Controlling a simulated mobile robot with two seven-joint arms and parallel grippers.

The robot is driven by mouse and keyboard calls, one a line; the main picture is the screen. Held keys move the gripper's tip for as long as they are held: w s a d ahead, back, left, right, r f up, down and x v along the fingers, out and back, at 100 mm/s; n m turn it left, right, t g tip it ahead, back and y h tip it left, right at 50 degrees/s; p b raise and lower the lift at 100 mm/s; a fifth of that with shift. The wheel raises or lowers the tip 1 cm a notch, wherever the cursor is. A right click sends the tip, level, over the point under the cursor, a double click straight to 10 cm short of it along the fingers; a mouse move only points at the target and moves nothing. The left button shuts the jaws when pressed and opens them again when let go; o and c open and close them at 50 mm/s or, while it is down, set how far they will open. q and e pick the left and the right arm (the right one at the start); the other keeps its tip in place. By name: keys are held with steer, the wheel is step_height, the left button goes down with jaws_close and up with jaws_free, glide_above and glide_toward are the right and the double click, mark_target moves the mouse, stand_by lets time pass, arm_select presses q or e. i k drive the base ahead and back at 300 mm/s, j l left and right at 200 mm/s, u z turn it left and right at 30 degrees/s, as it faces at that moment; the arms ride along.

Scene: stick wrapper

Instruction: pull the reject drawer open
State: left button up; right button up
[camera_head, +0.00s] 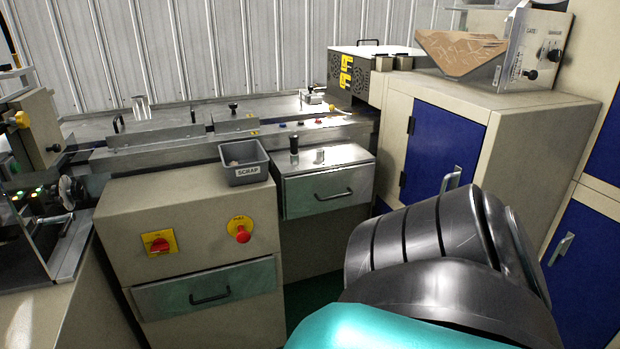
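Two metal drawers with dark bar handles are in view, and I cannot read a label that tells which one is the reject drawer. One drawer front (250,277) is low on the beige cabinet at the left, with its handle (210,297) across the middle. The other drawer front (300,198) is under a small metal top right of the scrap bin, with its handle (334,195). Both look shut. A dark, ribbed arm link of mine with a teal part fills the lower right foreground. Neither of my grippers is in view.
A grey scrap bin (246,174) stands on the beige cabinet (187,200). Its front carries a red rotary switch (160,245) and a red stop button (241,233). A cabinet with a blue door (440,145) stands at the right. Green floor shows between them.

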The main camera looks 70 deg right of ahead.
mark_target(313, 192)
steer(key=z, duration=2.3)
